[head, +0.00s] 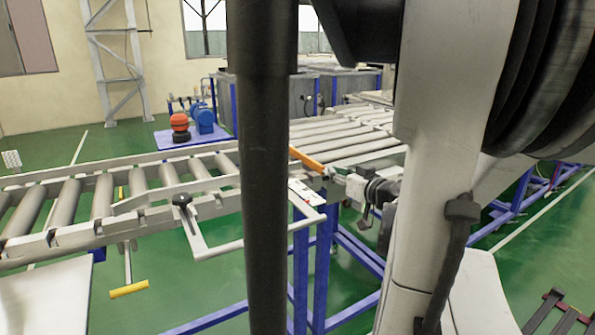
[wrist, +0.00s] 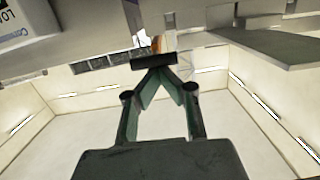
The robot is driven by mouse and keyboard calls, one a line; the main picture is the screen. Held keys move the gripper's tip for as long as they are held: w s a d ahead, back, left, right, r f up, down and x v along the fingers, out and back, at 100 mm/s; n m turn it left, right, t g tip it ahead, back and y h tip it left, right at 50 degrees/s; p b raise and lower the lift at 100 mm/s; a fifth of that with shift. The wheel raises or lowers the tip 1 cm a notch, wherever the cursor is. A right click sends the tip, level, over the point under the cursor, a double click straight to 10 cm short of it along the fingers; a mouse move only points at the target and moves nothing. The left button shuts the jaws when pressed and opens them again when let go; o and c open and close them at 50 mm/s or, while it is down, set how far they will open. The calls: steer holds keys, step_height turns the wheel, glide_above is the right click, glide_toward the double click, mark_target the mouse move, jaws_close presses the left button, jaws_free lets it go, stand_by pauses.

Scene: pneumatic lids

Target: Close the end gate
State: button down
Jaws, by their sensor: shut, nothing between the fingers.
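A roller conveyor (head: 60,240) crosses the head view. A pale bent bar frame (head: 215,250) with a black knob (head: 182,200) sticks out from its near side, partly hidden by a dark post. An orange bar (head: 307,159) lies across the rollers beside that post. I cannot tell for certain which part is the end gate. My gripper (head: 340,178) is near the conveyor's edge, right of a white label plate (head: 306,192). In the wrist view my gripper (wrist: 155,66) is shut and empty, its tips in front of a small orange patch (wrist: 157,44); contact is unclear.
A yellow handle (head: 128,289) hangs below the conveyor. Blue support legs (head: 300,265) stand under it. A red and blue pump unit (head: 195,122) and grey tanks (head: 275,98) stand behind. My arm and the dark post block much of the middle and right.

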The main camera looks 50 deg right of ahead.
step_height(320, 180, up, 4)
steer(key=p, duration=0.4)
steer(key=s+a+f, duration=0.3)
steer(key=s+f, duration=0.2)
steer(key=s, duration=0.3)
steer(key=shift+s+a+f, duration=0.2)
steer(key=shift+s+a, duration=0.1)
steer(key=shift+s, duration=0.05)
